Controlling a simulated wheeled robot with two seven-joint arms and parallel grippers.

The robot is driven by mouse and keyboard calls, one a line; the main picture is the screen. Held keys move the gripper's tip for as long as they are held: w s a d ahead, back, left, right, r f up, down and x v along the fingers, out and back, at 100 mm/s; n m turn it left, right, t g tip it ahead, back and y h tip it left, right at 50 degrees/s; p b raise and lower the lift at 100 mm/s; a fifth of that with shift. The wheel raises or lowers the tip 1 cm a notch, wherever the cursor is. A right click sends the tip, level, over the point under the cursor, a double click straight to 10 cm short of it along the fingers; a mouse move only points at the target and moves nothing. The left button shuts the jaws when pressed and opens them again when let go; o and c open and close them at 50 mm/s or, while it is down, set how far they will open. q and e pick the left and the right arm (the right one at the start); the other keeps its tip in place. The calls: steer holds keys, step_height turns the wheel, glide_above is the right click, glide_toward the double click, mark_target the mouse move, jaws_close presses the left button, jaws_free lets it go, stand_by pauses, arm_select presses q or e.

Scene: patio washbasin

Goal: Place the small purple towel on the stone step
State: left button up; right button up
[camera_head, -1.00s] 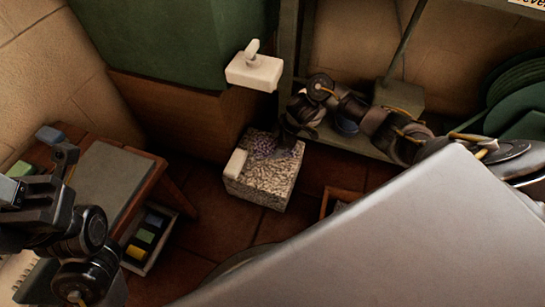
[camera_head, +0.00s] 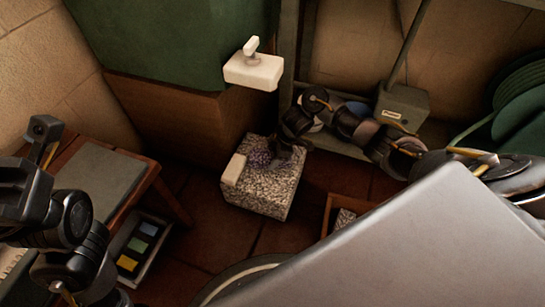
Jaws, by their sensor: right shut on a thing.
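The stone step (camera_head: 262,193) is a speckled grey block on the tiled floor, near the middle of the head view. The small purple towel (camera_head: 259,159) is at the top of the step, a small rough purple patch. My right gripper (camera_head: 273,154) reaches in from the right and is shut on the towel, low over the step's top. The gripper and wrist hide part of the towel, and I cannot tell how fully it rests on the stone. My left gripper (camera_head: 42,140) is at the left edge, away from the step; its jaw opening is unclear.
A pale block (camera_head: 234,170) lies on the step's left edge. A white tap-like fixture (camera_head: 254,70) is above. A wooden bench (camera_head: 148,182) and a bin of coloured blocks (camera_head: 146,245) stand left. A wooden crate (camera_head: 331,213) is right of the step; my pale body panel covers the lower right.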

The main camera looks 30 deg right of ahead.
steer(key=o, duration=1.1)
